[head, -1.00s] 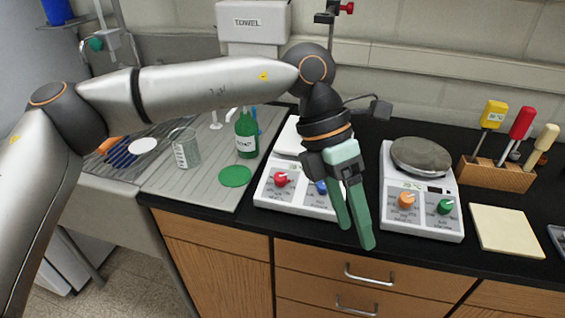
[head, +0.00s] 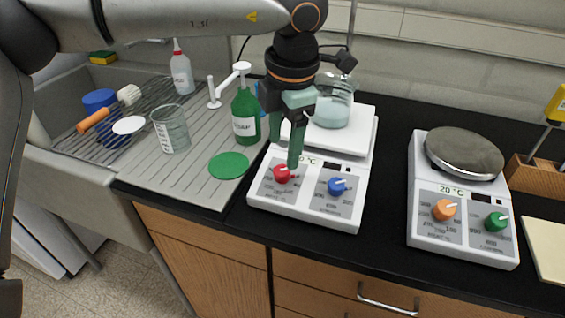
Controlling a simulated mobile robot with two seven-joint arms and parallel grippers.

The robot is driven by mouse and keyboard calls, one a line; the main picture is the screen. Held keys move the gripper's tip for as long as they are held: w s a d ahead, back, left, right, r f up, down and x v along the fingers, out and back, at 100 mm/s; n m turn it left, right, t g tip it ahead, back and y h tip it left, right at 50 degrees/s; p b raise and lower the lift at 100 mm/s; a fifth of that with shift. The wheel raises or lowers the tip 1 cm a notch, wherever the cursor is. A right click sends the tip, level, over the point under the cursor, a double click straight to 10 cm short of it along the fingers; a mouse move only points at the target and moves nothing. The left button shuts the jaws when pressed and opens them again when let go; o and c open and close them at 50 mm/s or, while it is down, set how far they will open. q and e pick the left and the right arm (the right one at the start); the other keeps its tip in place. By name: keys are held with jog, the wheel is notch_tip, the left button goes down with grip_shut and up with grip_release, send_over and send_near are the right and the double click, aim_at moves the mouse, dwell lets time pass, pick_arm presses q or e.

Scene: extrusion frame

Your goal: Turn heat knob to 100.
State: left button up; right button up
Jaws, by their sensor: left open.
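The left hot plate (head: 303,205) is white, with a red knob (head: 281,174) and a blue knob (head: 336,186) on its front panel. A glass beaker with pale blue liquid (head: 331,107) stands on its white top. My left gripper (head: 284,155) has green fingers pointing down, open, just above and behind the red knob. I cannot tell whether a fingertip touches it. The fingers hide part of the panel and its display. The right hot plate (head: 463,245) has an orange knob (head: 444,210), a green knob (head: 496,222) and a display reading 20 °C. The dial lettering is too small to read surely.
A green bottle (head: 245,118) stands close left of the gripper, near a green disc (head: 229,165) and an empty beaker (head: 171,130). The black counter (head: 389,160) between the hot plates is clear.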

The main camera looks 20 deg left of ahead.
aim_at(282, 170)
pick_arm(q)
jog(key=f, duration=0.5)
jog(key=shift+w+a+f, duration=0.25)
jog(key=shift+w+f, duration=0.1)
jog(key=shift+c, duration=0.4)
grip_shut()
